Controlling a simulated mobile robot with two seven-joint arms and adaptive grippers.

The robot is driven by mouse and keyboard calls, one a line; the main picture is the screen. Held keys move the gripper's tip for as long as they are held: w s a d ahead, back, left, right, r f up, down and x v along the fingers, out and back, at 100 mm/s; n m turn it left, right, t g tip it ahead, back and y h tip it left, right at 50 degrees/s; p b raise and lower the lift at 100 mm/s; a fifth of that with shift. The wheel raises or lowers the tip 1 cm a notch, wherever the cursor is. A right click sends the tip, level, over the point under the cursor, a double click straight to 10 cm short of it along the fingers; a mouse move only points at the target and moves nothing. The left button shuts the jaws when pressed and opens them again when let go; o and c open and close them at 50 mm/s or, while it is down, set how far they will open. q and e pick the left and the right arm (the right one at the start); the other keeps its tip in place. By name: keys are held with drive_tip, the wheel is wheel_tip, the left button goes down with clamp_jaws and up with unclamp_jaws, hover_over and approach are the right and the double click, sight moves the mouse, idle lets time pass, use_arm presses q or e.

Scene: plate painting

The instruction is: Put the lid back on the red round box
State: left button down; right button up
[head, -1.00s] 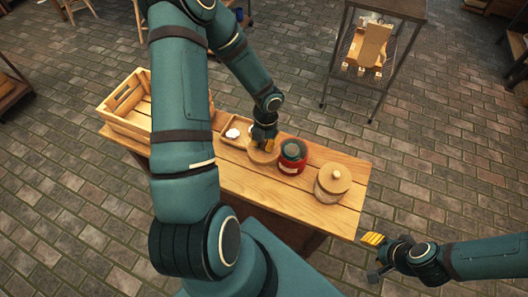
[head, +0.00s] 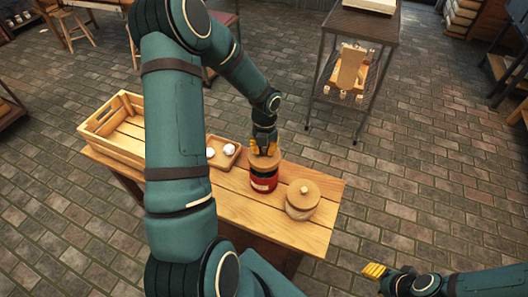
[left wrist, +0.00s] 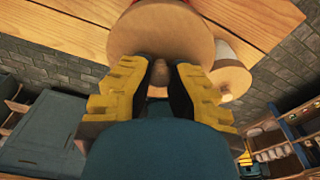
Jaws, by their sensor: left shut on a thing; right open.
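The red round box (head: 263,184) stands upright on the wooden table, with a dark band around its upper part. Its round wooden lid (head: 264,162) is at the box's top, covering the opening in the head view; I cannot tell whether it is seated or slightly above. My left gripper (head: 264,148) is shut on the lid's knob (left wrist: 160,72) from above. In the left wrist view the lid (left wrist: 162,32) hides most of the box, with a sliver of red at the top edge. My right gripper (head: 374,270) is open and empty, off the table's right end.
A pale round jar with a knobbed wooden lid (head: 302,194) stands right of the red box. A small wooden tray (head: 233,163) with white pieces lies to the left. A slatted wooden crate (head: 97,122) sits at the table's left end. A metal shelf stand (head: 358,25) stands behind.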

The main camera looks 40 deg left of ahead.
sight(264, 157)
use_arm(q)
drive_tip(key=shift+f+b, duration=1.3)
drive_tip(key=shift+f, duration=0.05)
drive_tip(key=shift+f+b, duration=0.75)
drive_tip(key=shift+f, duration=0.05)
drive_tip(key=shift+f+b, duration=0.5)
drive_tip(key=shift+f, duration=0.55)
drive_tip(key=shift+r+p, duration=0.1)
drive_tip(key=shift+p, duration=0.45)
drive_tip(key=shift+a+f+p, duration=0.1)
drive_tip(key=shift+f+p, duration=0.1)
drive_tip(key=shift+p, duration=0.15)
idle(0.5)
drive_tip(key=shift+c, duration=2.3)
unclamp_jaws()
